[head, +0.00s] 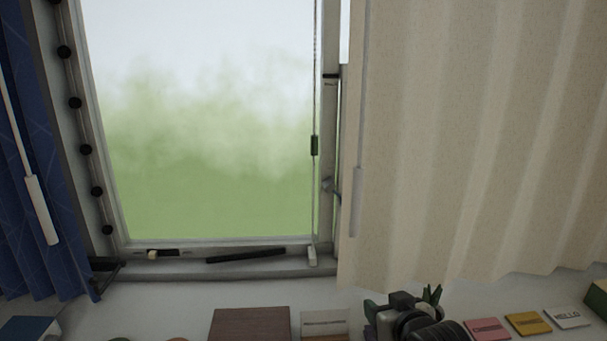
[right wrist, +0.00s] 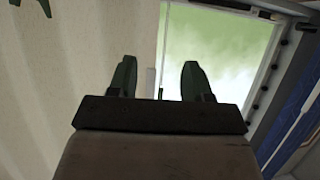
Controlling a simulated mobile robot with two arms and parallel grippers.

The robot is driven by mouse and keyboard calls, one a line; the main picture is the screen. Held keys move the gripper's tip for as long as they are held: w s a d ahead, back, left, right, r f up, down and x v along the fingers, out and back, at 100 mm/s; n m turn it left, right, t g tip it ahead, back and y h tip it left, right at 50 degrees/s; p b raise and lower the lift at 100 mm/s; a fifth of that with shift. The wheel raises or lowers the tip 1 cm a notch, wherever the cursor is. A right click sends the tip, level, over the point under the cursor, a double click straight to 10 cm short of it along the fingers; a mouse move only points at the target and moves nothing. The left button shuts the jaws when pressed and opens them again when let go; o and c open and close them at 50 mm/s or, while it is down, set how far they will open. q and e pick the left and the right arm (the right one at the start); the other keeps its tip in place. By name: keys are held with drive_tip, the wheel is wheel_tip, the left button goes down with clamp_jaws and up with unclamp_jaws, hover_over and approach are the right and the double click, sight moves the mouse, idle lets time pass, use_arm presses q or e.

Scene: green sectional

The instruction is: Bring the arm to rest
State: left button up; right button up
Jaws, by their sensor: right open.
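My right gripper (head: 432,292) shows at the bottom of the head view, right of centre. Its two dark green fingertips point up in front of the white sill, just below the beige curtain. In the right wrist view the right gripper (right wrist: 158,72) has its fingers spread apart with nothing between them. The curtain and window show beyond the fingers. My left gripper does not show in the head view. A dark green shape at the top left edge of the wrist view is cut off and I cannot tell what it is.
A window (head: 205,140) stands ahead, with a beige curtain (head: 470,130) right and a blue curtain (head: 45,170) left. A brown box (head: 249,324) and pink (head: 487,329), yellow (head: 528,323) and white (head: 567,317) cards line the bottom. Space around the fingertips looks clear.

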drive_tip(key=s+d+f+g+h, duration=0.1)
drive_tip(key=s+f+g, duration=0.2)
drive_tip(key=s+f, duration=0.5)
drive_tip(key=s+d+f+g+h, duration=0.1)
drive_tip(key=s+f+g, duration=0.25)
drive_tip(key=s, duration=0.85)
drive_tip(key=s+d+f+g, duration=0.1)
drive_tip(key=s+f+g, duration=0.2)
drive_tip(key=s+f, duration=0.5)
wheel_tip(320, 180, down, 24)
drive_tip(key=s+g, duration=0.1)
drive_tip(key=s, duration=0.2)
drive_tip(key=s+d+f+g, duration=0.1)
drive_tip(key=s+d+f, duration=0.2)
drive_tip(key=s+f, duration=1.3)
drive_tip(key=shift+f+h+b, duration=0.3)
drive_tip(key=shift+f+b, duration=0.05)
drive_tip(key=shift+f, duration=0.15)
drive_tip(key=shift+s+g, duration=0.1)
drive_tip(key=shift+g, duration=0.15)
